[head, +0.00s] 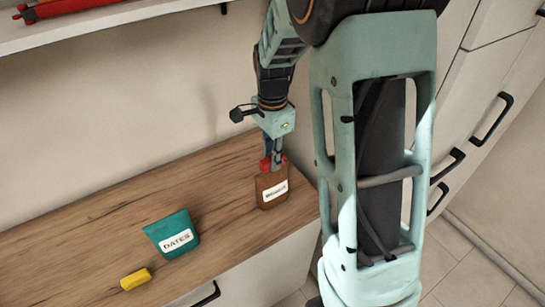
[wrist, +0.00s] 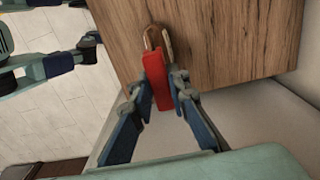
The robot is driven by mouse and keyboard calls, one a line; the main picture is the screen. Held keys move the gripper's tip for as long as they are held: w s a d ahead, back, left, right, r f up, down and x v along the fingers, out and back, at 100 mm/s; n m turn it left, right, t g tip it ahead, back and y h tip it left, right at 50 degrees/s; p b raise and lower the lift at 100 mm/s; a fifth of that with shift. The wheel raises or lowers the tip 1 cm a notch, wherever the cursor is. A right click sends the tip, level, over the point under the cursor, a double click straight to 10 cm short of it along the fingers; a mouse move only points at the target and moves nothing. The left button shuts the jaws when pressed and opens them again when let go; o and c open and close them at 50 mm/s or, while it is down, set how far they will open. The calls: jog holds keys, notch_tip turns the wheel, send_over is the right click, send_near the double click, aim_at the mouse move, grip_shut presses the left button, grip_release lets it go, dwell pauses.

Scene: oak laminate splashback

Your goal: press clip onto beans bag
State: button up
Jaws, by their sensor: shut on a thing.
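The brown bag (head: 272,190) stands upright near the right end of the wooden counter in the head view. Its white label is too small to read surely. The red clip (head: 265,164) is at the bag's top edge, and it also shows in the wrist view (wrist: 158,88). My gripper (head: 274,160) points down over the bag, with its fingers shut on the red clip. In the wrist view, the bag's brown rim (wrist: 153,36) shows just beyond the clip. I cannot tell whether the clip grips the rim or only touches it.
A teal bag labelled DATES (head: 172,237) stands left on the counter (head: 95,235), with a small yellow block or clip (head: 136,279) near the front edge. A shelf (head: 100,28) with a red item is above. The counter's right end is close to the brown bag.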

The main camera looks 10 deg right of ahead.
jog(key=shift+f+b, duration=0.6)
jog(key=shift+f, duration=0.25)
dwell(1.0)
jog(key=o, duration=0.9)
jog(key=shift+o, duration=0.5)
jog(key=o, duration=0.4)
jog(key=shift+r, duration=0.2)
jog(key=shift+r+p, duration=2.7)
jog(key=shift+r, duration=0.7)
